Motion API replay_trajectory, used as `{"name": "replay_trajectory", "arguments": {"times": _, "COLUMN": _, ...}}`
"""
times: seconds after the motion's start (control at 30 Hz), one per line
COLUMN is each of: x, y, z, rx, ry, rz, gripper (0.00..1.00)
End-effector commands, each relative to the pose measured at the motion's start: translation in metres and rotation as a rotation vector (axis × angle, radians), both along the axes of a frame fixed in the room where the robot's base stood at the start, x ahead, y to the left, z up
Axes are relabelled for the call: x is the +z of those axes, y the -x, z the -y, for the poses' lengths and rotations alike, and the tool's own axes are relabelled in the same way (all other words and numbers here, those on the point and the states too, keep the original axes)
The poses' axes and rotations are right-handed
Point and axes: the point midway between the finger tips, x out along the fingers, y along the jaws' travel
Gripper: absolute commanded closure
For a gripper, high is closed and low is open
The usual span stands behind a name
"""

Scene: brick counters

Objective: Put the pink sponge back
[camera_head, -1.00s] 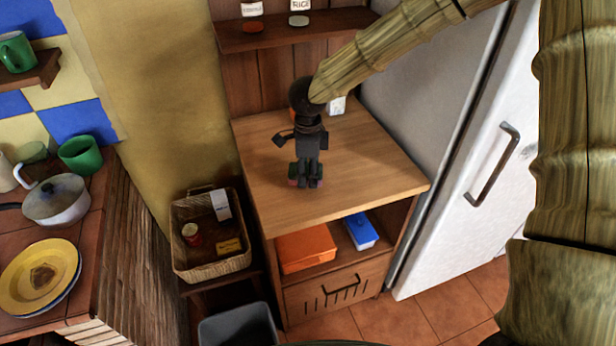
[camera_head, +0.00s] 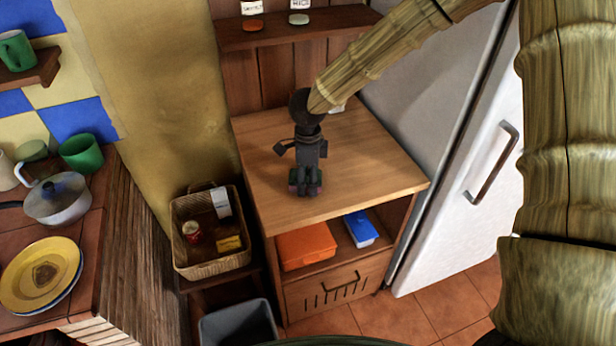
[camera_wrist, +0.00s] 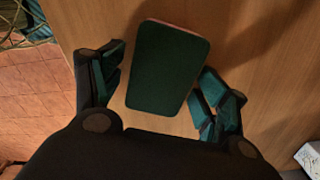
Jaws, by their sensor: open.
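The sponge (camera_wrist: 167,68) shows in the wrist view with a dark green top face and a thin pink edge. It lies on the wooden counter (camera_head: 380,170). My gripper (camera_head: 305,182) is over the counter's front left part, pointing down, with its fingers apart. In the wrist view the open fingers stand to the left and right of the sponge's near part, and wood shows below it between them. In the head view the fingers cover most of the sponge. Whether a finger touches it, I cannot tell.
Under the counter top, a shelf holds an orange box (camera_head: 306,245) and a blue box (camera_head: 361,229). A wicker basket (camera_head: 212,262) with several items stands at left, a grey bin (camera_head: 238,325) below it. A white fridge (camera_head: 470,130) stands at right.

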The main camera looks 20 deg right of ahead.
Motion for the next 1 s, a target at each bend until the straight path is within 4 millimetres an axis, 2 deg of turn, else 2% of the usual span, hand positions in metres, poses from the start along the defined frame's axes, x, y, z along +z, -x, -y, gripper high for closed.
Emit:
{"name": "replay_trajectory", "arguments": {"times": 0.17, "x": 0.004, "y": 0.000, "z": 0.000, "rx": 0.000, "ry": 0.000, "rz": 0.001, "gripper": 0.26}}
{"name": "replay_trajectory", "arguments": {"times": 0.27, "x": 0.015, "y": -0.001, "z": 0.000, "rx": -0.001, "ry": -0.001, "rz": 0.004, "gripper": 0.26}}
{"name": "replay_trajectory", "arguments": {"times": 0.7, "x": 0.092, "y": -0.001, "z": 0.000, "rx": 0.000, "ry": -0.002, "rz": 0.003, "gripper": 0.26}}
{"name": "replay_trajectory", "arguments": {"times": 1.0, "x": 0.120, "y": 0.000, "z": 0.000, "rx": 0.000, "ry": -0.001, "rz": 0.000, "gripper": 0.26}}
